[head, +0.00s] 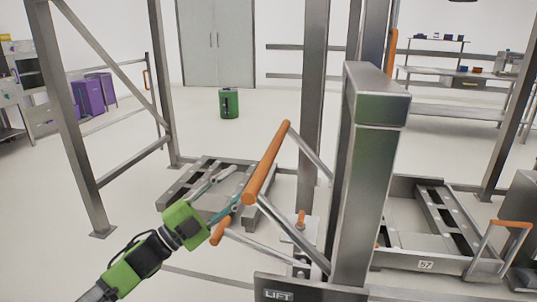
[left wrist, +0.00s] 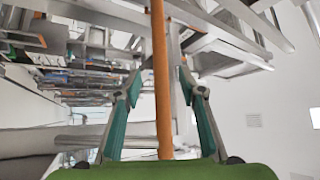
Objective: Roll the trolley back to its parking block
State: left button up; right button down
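A grey metal column (head: 368,170) with a LIFT plate (head: 278,296) low at its front stands close in the head view; it looks like part of the trolley. An orange handlebar (head: 266,164) slopes out from it on grey struts. My left gripper (head: 238,188) reaches it from the lower left. In the left wrist view the orange bar (left wrist: 161,110) runs between the two fingers of my left gripper (left wrist: 159,76), with gaps on both sides, so the gripper is open around it. My right gripper is not in view. I cannot tell which thing is the parking block.
A low metal platform (head: 180,190) lies behind my left gripper. Another low frame marked 57 (head: 400,258) is at the right, near an orange-handled frame (head: 512,224). Tall steel posts (head: 70,120) stand around. A green bin (head: 229,104) stands on open floor further back.

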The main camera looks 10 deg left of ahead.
aim_at(271, 154)
pick_arm(q)
jog(key=x, duration=1.2)
jog(key=shift+w, duration=0.15)
grip_shut()
